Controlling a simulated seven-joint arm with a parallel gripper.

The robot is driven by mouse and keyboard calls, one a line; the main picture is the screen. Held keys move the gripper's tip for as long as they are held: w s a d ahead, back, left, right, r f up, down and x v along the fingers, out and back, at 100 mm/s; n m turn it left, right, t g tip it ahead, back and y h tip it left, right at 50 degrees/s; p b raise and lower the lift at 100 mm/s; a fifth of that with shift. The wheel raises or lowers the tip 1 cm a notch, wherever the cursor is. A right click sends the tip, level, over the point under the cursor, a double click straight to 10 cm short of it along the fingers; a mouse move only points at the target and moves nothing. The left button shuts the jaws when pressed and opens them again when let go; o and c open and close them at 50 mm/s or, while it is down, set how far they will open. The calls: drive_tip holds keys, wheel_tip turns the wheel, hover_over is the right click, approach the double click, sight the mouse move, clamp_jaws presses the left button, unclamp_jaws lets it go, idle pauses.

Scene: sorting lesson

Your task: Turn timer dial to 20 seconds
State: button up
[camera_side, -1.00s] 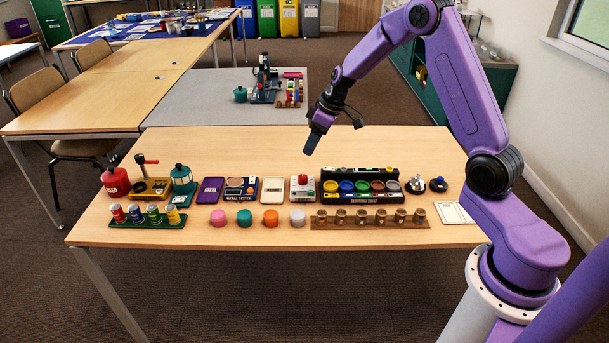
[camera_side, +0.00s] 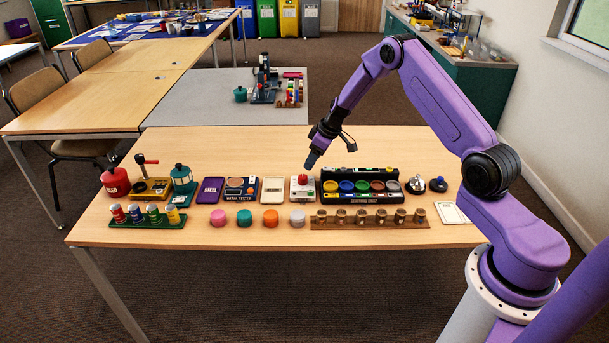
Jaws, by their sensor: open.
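A small white box with a red knob (camera_side: 303,179) on top stands in the row of things on the near table. It is the likeliest timer, but its markings are too small to read. My gripper (camera_side: 311,164) points down just above and slightly right of the red knob. It looks close to the knob, though I cannot tell the exact gap. It is open with nothing between its fingers.
A black sorting desk (camera_side: 360,197) with coloured cups stands close on the right. A cream plate (camera_side: 272,191) and a metal tester (camera_side: 240,194) stand on the left. A wooden rack (camera_side: 370,224) lies in front.

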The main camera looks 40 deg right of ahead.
sight(303, 177)
drive_tip(key=x, duration=0.8)
drive_tip(key=shift+w+f, duration=0.2)
drive_tip(key=shift+f, duration=0.05)
drive_tip(key=c, duration=1)
